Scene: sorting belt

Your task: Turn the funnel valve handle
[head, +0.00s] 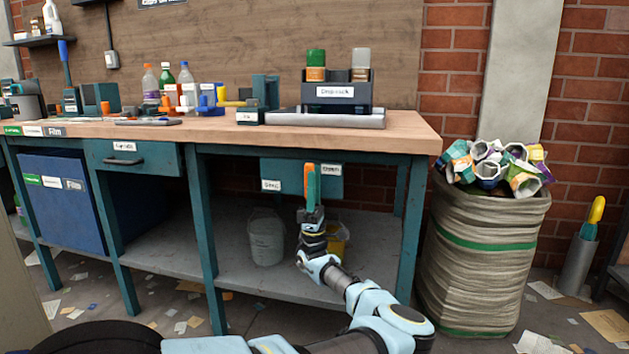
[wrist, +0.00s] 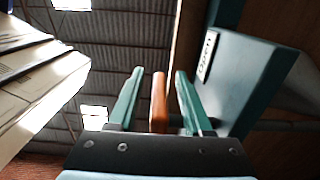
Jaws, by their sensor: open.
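The orange valve handle (head: 309,182) shows in front of a teal box (head: 329,186) hung under the workbench top. The box carries a small white label on its left and another at its upper right. My gripper (head: 313,188) is raised upright at the handle. In the wrist view the orange-brown handle (wrist: 159,102) stands between the two teal fingers of my open gripper (wrist: 157,92), with a gap visible on each side. The teal box (wrist: 249,75) is to the right there. How far the handle reaches in depth between the fingers is hard to tell.
A grey bucket (head: 267,238) and a yellow bucket (head: 336,243), partly behind my arm, stand on the lower shelf (head: 180,262). Table legs (head: 202,220) flank this space. A full sack (head: 480,255) stands at the right. Bottles and a rack (head: 336,106) are on the benchtop.

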